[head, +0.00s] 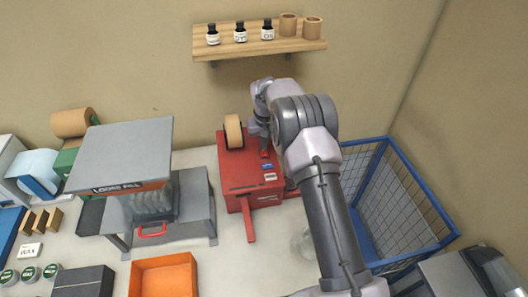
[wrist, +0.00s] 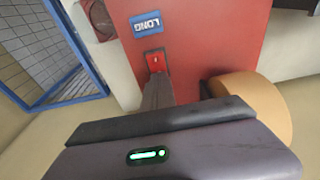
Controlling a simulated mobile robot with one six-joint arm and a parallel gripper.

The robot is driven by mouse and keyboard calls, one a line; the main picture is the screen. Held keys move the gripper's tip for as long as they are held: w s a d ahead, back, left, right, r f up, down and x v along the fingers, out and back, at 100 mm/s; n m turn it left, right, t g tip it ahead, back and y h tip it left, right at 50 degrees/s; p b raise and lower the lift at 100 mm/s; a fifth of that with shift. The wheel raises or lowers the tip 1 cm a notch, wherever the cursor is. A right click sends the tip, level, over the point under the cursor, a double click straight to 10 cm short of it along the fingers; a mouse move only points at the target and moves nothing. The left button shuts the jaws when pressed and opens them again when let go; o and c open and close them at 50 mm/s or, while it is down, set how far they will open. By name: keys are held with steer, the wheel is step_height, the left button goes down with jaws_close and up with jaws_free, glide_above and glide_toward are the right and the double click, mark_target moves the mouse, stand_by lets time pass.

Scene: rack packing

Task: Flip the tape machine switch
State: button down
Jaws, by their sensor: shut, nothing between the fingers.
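The red tape machine (head: 240,176) stands on the bench with a tan tape roll (head: 234,131) on its back left. In the wrist view its red body (wrist: 215,40) fills the upper middle, with a blue LONG label (wrist: 146,24) and the tape roll (wrist: 262,105) at the right. In the head view my gripper (head: 265,150) is over the machine's top, partly hidden by my arm.
A blue wire cage (head: 385,200) stands right of the machine. A grey LOOSE FILL press (head: 125,155) and an orange tray (head: 163,275) are to the left. A wall shelf (head: 260,45) with bottles hangs above. A red lever (head: 248,220) juts from the machine's front.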

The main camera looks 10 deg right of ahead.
step_height(320, 180, up, 6)
steer(key=p, duration=0.3)
steer(key=shift+r, duration=0.15)
